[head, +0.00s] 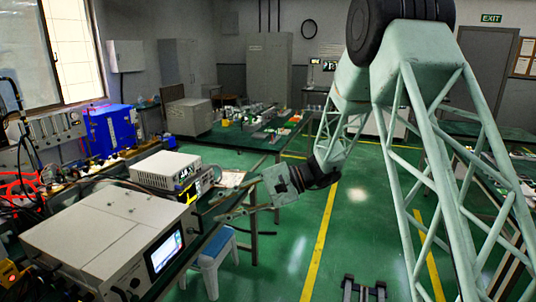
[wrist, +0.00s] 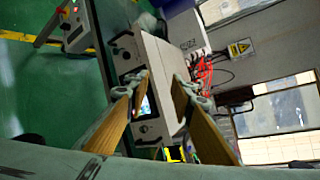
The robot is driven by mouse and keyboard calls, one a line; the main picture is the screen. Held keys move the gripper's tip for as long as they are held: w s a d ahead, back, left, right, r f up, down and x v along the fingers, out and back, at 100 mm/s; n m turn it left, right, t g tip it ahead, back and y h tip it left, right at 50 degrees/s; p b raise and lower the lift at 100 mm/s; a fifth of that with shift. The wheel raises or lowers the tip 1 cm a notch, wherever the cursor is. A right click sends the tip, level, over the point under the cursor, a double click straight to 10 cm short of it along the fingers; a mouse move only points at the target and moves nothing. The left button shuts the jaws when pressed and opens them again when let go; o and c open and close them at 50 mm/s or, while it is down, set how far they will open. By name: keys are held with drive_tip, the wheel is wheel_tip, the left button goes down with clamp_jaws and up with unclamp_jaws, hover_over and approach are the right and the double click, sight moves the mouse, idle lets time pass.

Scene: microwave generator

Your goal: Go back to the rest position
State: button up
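My gripper (head: 225,203) is at the end of my pale green lattice arm and points left toward the bench in the head view. In the wrist view its two tan-padded fingers (wrist: 162,80) stand apart with nothing held between them. The large white generator box (head: 118,232) with a lit screen sits on the bench at lower left. In the wrist view a white instrument box (wrist: 155,60) with a lit screen shows turned on its side behind the fingers, which partly cover it. I cannot tell whether the fingertips touch anything.
A smaller white instrument (head: 166,170) stands behind the generator on the bench. A blue box (head: 108,130) and red cables (head: 20,190) are by the window wall. A stool (head: 208,262) stands beside the bench. Another green table (head: 250,137) is farther back. Open green floor (head: 290,235) lies right of the bench.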

drive_tip(key=s+d+r+n+h, duration=0.25)
drive_tip(key=s+d+r, duration=0.45)
drive_tip(key=s, duration=0.4)
drive_tip(key=s+d+r+n+t+h, duration=0.1)
drive_tip(key=s+d+r+t+h, duration=0.1)
drive_tip(key=s+d, duration=0.8)
drive_tip(key=s+d+r+n+t+h, duration=0.1)
drive_tip(key=s+d+r+h, duration=0.2)
drive_tip(key=s+d, duration=0.7)
drive_tip(key=s+d+r+n+t+h, duration=0.1)
drive_tip(key=s+d+r+t+h, duration=0.1)
drive_tip(key=s+d+h, duration=0.4)
drive_tip(key=shift+s+d+r+t, duration=0.35)
drive_tip(key=shift+s+d, duration=2.05)
drive_tip(key=shift+s, duration=1.7)
